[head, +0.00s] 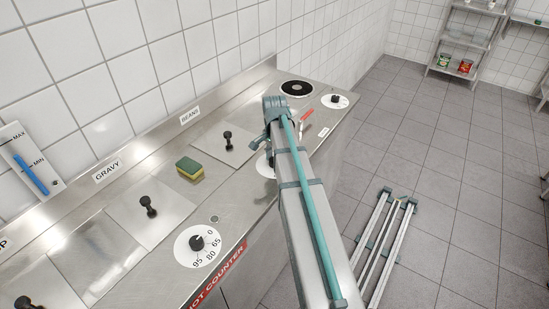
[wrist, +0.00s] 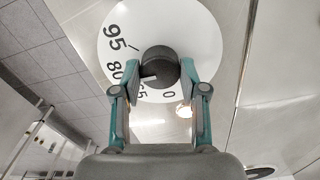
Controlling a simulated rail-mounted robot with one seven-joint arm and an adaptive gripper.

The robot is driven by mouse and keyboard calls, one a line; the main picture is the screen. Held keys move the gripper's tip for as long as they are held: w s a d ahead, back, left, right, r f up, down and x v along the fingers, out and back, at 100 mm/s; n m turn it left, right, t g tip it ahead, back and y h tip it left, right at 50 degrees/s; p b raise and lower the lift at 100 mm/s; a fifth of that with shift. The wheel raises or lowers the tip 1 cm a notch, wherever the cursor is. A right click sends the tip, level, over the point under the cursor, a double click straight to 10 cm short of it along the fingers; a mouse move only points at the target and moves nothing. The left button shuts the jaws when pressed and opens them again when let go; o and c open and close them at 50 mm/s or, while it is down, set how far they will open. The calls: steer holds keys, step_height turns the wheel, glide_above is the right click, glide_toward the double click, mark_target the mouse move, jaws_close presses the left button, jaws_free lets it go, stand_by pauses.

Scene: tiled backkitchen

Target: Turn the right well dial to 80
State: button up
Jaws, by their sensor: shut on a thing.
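The right well dial is a white disc (wrist: 200,35) with a black knob (wrist: 158,62), marked 0, 65, 80 and 95. In the wrist view my gripper (wrist: 159,72) is shut on the knob, one finger on each side. The knob's white mark shows at its lower left, on the side of the 65 and 80; its exact reading is unclear. In the head view my arm and gripper hide most of this dial, and only a white sliver (head: 262,167) shows.
The left dial (head: 199,245) sits nearer on the counter. A sponge (head: 189,168) lies between two lids with black handles (head: 148,206) (head: 228,140). A red-handled object (head: 306,117) lies just right of my gripper. A burner (head: 296,88) and another dial (head: 335,101) stand at the far end.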

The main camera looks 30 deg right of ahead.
stand_by(0.3)
steer(key=o, duration=1.1)
steer(key=shift+o, duration=0.2)
step_height(320, 180, up, 12)
steer(key=shift+d+f, duration=0.1)
